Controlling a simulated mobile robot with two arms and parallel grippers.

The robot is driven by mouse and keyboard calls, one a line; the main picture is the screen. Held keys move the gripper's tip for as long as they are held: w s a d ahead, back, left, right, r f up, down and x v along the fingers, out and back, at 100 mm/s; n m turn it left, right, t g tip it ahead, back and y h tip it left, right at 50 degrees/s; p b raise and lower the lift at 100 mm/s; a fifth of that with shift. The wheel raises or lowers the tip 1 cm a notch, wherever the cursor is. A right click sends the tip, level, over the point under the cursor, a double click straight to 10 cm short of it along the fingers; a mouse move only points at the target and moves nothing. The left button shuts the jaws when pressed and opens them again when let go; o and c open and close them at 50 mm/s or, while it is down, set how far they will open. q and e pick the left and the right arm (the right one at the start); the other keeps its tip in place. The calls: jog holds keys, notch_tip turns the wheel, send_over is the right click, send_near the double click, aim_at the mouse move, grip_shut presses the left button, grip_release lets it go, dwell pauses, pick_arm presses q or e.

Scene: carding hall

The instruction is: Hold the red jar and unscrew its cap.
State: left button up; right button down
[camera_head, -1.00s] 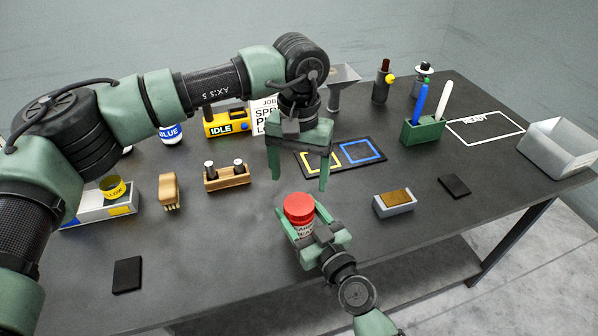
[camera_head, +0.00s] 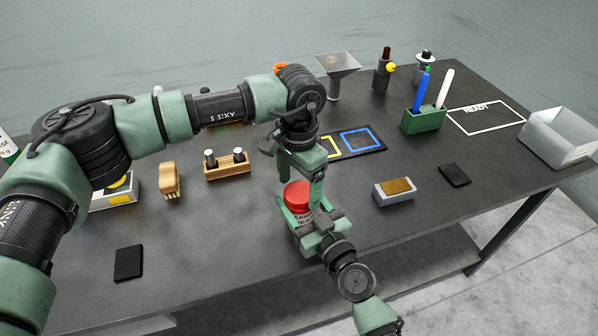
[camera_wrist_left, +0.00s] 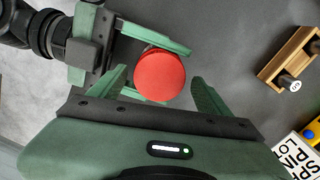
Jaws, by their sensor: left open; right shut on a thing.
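The red jar (camera_head: 302,214) stands upright near the front edge of the table, with its red cap (camera_head: 297,194) on top. My right gripper (camera_head: 308,226) is shut on the jar's body from the front. My left gripper (camera_head: 297,182) is open just above, with its fingers pointing down around the cap. In the left wrist view the round cap (camera_wrist_left: 160,75) lies between the left gripper's two fingers (camera_wrist_left: 160,92), with a gap on the right side. Part of the jar is hidden by my grippers.
A wooden holder with two dark pegs (camera_head: 227,170), a brush (camera_head: 169,179), a grey block with a brown pad (camera_head: 394,198) and dark flat pads (camera_head: 128,262) lie around. A green pen holder (camera_head: 424,121) and grey bin (camera_head: 540,135) stand at right.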

pick_arm(q)
jog(key=shift+f, duration=0.45)
jog(key=c, duration=1.5)
jog(key=shift+o, duration=0.2)
jog(key=n, duration=0.3)
jog(key=shift+n, duration=0.3)
jog(key=o, duration=1.5)
jog(key=shift+o, duration=0.2)
